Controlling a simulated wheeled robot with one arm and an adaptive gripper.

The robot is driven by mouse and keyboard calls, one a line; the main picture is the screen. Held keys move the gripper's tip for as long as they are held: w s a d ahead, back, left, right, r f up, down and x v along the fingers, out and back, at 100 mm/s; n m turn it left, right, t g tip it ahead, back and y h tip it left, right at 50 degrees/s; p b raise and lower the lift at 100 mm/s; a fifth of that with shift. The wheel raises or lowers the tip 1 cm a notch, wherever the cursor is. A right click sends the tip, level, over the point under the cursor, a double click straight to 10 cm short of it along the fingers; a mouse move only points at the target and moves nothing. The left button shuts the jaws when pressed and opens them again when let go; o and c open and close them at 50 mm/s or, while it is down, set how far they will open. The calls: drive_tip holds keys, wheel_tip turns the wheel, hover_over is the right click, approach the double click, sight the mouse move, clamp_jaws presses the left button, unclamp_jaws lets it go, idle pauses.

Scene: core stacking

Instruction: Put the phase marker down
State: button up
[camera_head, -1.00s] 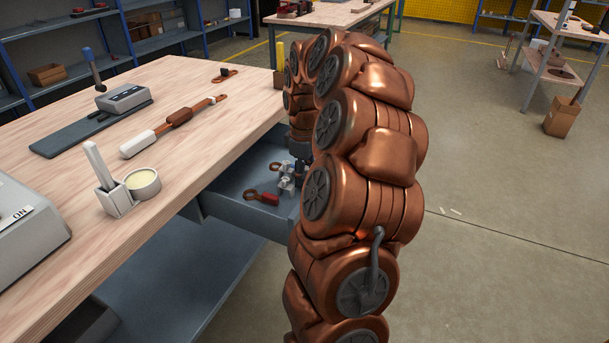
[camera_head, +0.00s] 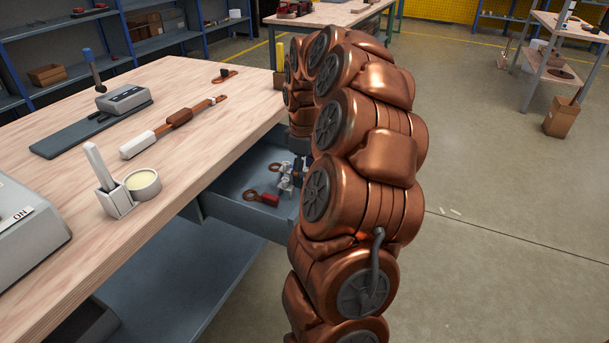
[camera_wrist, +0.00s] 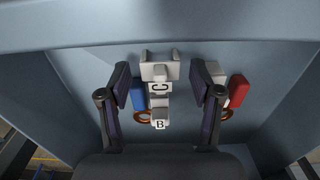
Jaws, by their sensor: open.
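A pale grey marker lettered C (camera_wrist: 160,82) lies in the open drawer, between my fingers in the wrist view. A marker lettered B (camera_wrist: 160,118) is just below it in that view. Another pale marker (camera_wrist: 215,75) is partly hidden behind my right finger. I cannot tell whether they touch. My gripper (camera_wrist: 161,88) is open, its fingers apart on both sides of marker C, with visible gaps. In the head view, pale markers (camera_head: 286,180) show in the drawer; my arm hides most of the gripper.
The drawer (camera_head: 245,218) is open under the wooden table (camera_head: 200,110). In it lie a red-sleeved lug (camera_head: 265,198) and a blue-sleeved piece (camera_wrist: 138,96), near the markers. The drawer walls stand close around my gripper. A cable with a white end (camera_head: 137,145) lies on the table.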

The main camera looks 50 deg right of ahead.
sight(304, 169)
wheel_tip(304, 169, up, 11)
drive_tip(key=p, duration=0.1)
idle(0.3)
drive_tip(key=s+a+f, duration=0.1)
drive_tip(key=s+a, duration=0.1)
drive_tip(key=a, duration=0.9)
drive_tip(key=s+a+f, duration=0.2)
drive_tip(key=a, duration=0.9)
drive_tip(key=s+a+f+m+g, duration=0.1)
drive_tip(key=s+a+f, duration=0.2)
drive_tip(key=s+a, duration=0.2)
drive_tip(key=s+a+f+m+g, duration=0.1)
drive_tip(key=s+a+f, duration=0.3)
drive_tip(key=s, duration=0.8)
drive_tip(key=shift+a+f+m, duration=0.25)
drive_tip(key=shift+a+m, duration=0.45)
drive_tip(key=shift+a, duration=0.45)
wheel_tip(304, 169, up, 24)
drive_tip(key=s+p, duration=0.1)
drive_tip(key=p, duration=2.2)
drive_tip(key=shift+s, duration=0.35)
